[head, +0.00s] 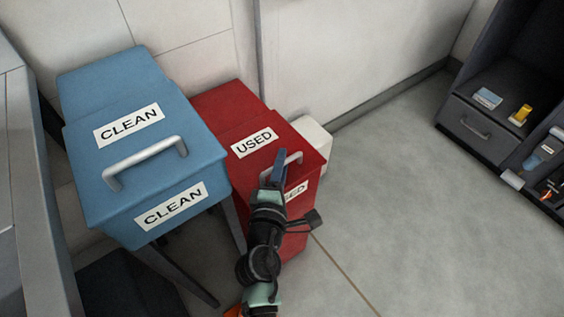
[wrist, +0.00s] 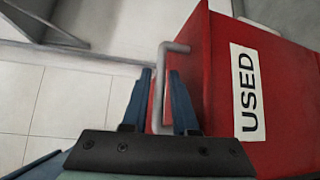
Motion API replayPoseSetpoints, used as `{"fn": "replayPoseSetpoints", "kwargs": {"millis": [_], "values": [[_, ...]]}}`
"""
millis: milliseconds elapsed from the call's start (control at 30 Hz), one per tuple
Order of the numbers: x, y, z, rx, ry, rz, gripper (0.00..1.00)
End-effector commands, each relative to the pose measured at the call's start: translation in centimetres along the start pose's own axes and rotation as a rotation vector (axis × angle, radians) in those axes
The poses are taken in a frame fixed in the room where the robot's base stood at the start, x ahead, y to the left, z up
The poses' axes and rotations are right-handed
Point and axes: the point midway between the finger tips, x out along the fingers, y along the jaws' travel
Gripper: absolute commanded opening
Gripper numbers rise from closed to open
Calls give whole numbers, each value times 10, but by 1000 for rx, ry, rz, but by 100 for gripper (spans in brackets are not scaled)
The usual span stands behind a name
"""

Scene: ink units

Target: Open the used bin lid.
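The red used bin (head: 312,183) stands right of the blue bin, with its red lid (head: 228,122) down and a "USED" label on top. The lid's grey bar handle (head: 294,158) is partly hidden behind my gripper (head: 280,158) in the head view. In the wrist view the handle (wrist: 173,47) runs down between the two blue fingers of my gripper (wrist: 160,85). The fingers stand apart on either side of the bar, with narrow gaps showing. The lid (wrist: 215,95) fills the right of that view.
The blue clean bin (head: 85,85), with its own grey handle (head: 145,160), is close on the left. A white box (head: 316,135) sits behind the red bin by the wall. A dark shelf unit (head: 470,128) stands at the right. The floor (head: 410,200) between is clear.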

Motion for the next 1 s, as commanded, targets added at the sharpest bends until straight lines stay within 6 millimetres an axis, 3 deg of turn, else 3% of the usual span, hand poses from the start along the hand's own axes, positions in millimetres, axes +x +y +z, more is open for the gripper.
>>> {"fn": "replayPoseSetpoints", "kwargs": {"millis": [300,433,467,1000], "values": [[2,0,0,0,-1,-1,25],[2,0,0,0,-1,-1,2],[2,0,0,0,-1,-1,0],[2,0,0,0,0,-1,0]]}}
